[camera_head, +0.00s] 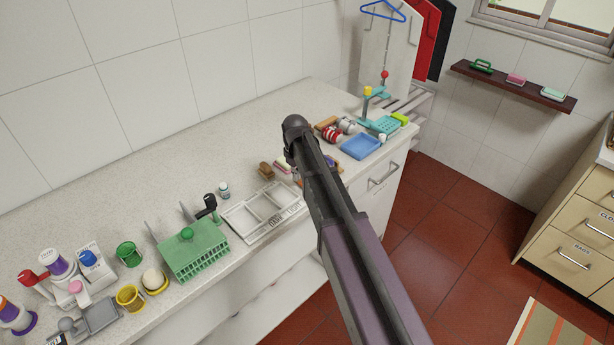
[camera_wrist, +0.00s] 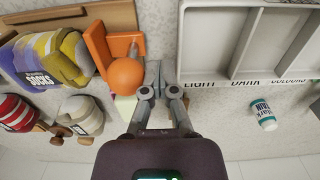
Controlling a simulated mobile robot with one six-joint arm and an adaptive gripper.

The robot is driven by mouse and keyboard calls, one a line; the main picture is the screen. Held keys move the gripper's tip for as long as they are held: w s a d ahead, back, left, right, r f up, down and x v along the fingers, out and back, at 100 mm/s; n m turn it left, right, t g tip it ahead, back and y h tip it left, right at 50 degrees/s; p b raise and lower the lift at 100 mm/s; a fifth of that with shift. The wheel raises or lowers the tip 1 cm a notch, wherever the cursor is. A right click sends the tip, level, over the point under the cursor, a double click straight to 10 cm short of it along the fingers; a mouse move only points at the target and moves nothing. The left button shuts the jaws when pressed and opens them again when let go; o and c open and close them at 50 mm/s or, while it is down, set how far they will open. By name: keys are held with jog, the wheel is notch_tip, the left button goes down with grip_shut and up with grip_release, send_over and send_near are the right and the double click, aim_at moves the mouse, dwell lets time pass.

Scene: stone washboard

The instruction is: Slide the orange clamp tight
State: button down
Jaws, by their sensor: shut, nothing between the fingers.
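The orange clamp shows in the wrist view at upper left of centre. It has an upright orange plate (camera_wrist: 97,46), an orange ball knob (camera_wrist: 126,74) and a short grey piece beside them. My gripper (camera_wrist: 157,78) is shut and empty, just right of the ball knob; I cannot tell whether it touches the knob. A pale block (camera_wrist: 124,107) shows partly below the ball, cut off by my gripper's body.
A sorting tray (camera_wrist: 181,45) lies right of my gripper, with a small bottle (camera_wrist: 263,114) near it. Bundled socks (camera_wrist: 45,62) and rolled items (camera_wrist: 17,112) crowd the left. A green rack (camera_head: 192,250) and blue tray (camera_head: 360,147) stand on the counter. Bare counter lies behind.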

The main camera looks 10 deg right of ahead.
jog(key=shift+w+d, duration=0.65)
jog(key=shift+d, duration=0.25)
jog(key=shift+r, duration=0.15)
notch_tip(320, 180, up, 7)
jog(key=s+a+p, duration=0.1)
jog(key=p, duration=0.6)
jog(key=shift+a, duration=0.35)
jog(key=shift+s, duration=0.1)
dwell(0.5)
jog(key=s+d+m, duration=0.3)
jog(key=s+d, duration=0.1)
jog(key=s, duration=0.7)
jog(key=s+d+f+m+b, duration=0.1)
jog(key=s+d+m, duration=0.3)
jog(key=s, duration=0.7)
jog(key=shift+s+d+f, duration=0.2)
jog(key=shift+d+f, duration=0.05)
jog(key=shift+d, duration=0.55)
